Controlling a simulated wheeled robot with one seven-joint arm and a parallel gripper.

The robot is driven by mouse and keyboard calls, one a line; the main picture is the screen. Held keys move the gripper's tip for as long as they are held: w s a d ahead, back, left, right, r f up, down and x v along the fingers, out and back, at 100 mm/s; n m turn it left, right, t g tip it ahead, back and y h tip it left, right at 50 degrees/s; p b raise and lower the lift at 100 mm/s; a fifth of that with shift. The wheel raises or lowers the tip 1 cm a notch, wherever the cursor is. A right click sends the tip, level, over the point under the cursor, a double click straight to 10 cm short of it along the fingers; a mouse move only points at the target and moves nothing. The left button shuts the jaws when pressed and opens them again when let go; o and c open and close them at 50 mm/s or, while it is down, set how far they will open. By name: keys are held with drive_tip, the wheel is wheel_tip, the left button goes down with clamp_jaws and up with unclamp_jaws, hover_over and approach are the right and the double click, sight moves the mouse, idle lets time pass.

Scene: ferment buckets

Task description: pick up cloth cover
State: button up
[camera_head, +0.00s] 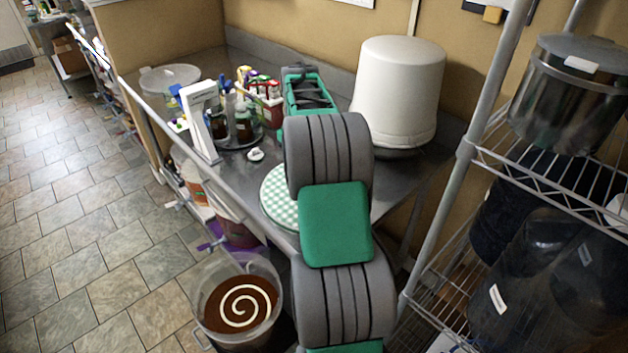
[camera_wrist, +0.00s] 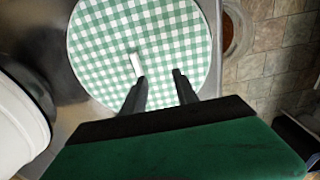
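The cloth cover (camera_head: 279,198) is a round green-and-white checked piece lying on the metal table (camera_head: 388,184), partly hidden behind my arm in the head view. In the wrist view the cloth cover (camera_wrist: 110,35) fills the upper middle, with a small white tab (camera_wrist: 136,65) on it. My gripper (camera_wrist: 162,80) is over the lower part of the cover, its two dark fingers apart with nothing seen between them. The tab is just beyond the left fingertip, off the gap's middle. Whether the fingers touch the cover, I cannot tell. My gripper's fingers are hidden in the head view.
A white bucket (camera_head: 398,90) stands upside down at the table's back right. Bottles and a white stand (camera_head: 200,118) crowd the left. An open bucket with brown contents and a white spiral (camera_head: 240,303) is below the front edge. A wire shelf (camera_head: 560,179) stands right.

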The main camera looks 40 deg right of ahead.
drive_tip(key=d, duration=0.1)
drive_tip(key=d+f, duration=0.1)
drive_tip(key=d, duration=0.3)
drive_tip(key=shift+s+d+f, duration=0.2)
drive_tip(key=shift+s+f, duration=0.1)
drive_tip(key=shift+f, duration=0.05)
drive_tip(key=f+p, duration=0.1)
drive_tip(key=f, duration=0.1)
drive_tip(key=f+p, duration=0.1)
drive_tip(key=f, duration=0.4)
drive_tip(key=shift+w+a+f+p, duration=0.1)
drive_tip(key=shift+w+f+p, duration=0.15)
drive_tip(key=shift+f+p, duration=0.15)
clamp_jaws()
